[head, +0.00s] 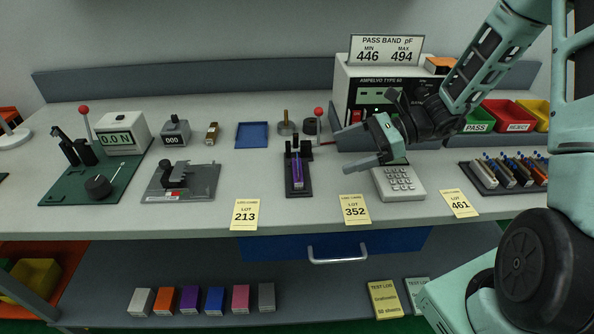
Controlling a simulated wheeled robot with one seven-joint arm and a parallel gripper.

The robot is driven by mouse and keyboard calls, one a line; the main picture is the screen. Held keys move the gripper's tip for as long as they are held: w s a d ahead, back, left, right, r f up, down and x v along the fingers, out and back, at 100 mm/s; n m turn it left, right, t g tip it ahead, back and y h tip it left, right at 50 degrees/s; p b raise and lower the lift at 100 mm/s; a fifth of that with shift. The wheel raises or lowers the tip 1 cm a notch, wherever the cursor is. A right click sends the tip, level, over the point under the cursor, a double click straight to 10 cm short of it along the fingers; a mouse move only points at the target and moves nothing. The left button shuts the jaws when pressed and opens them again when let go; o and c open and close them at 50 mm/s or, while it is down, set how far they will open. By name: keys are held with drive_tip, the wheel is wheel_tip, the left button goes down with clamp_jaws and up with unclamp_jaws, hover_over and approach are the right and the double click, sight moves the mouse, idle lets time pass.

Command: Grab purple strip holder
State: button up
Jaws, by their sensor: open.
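A slim purple piece (298,182) stands in a narrow dark fixture (299,192) at the middle of the bench. This is the purple item on the bench top, and I cannot tell its exact shape. A purple block (190,299) also sits in the row on the lower shelf. My gripper (343,152) is open and empty, to the right of the dark fixture and above the bench. Its two fingers point left. It partly hides the keypad device and the bench behind it.
A red-knobbed lever (319,116) rises behind the fixture. A keypad (398,181) lies below my gripper. Lot cards (245,213) line the front edge. A blue tray (252,135) and a grey fixture (181,182) are to the left. The meter box (372,93) stands behind.

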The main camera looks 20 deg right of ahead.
drive_tip(key=x, duration=0.5)
drive_tip(key=shift+w+a+f, duration=0.1)
drive_tip(key=shift+a+f, duration=0.1)
drive_tip(key=shift+a, duration=0.15)
drive_tip(key=p+x, duration=0.1)
drive_tip(key=x, duration=0.4)
drive_tip(key=shift+w, duration=0.2)
drive_tip(key=c, duration=0.9)
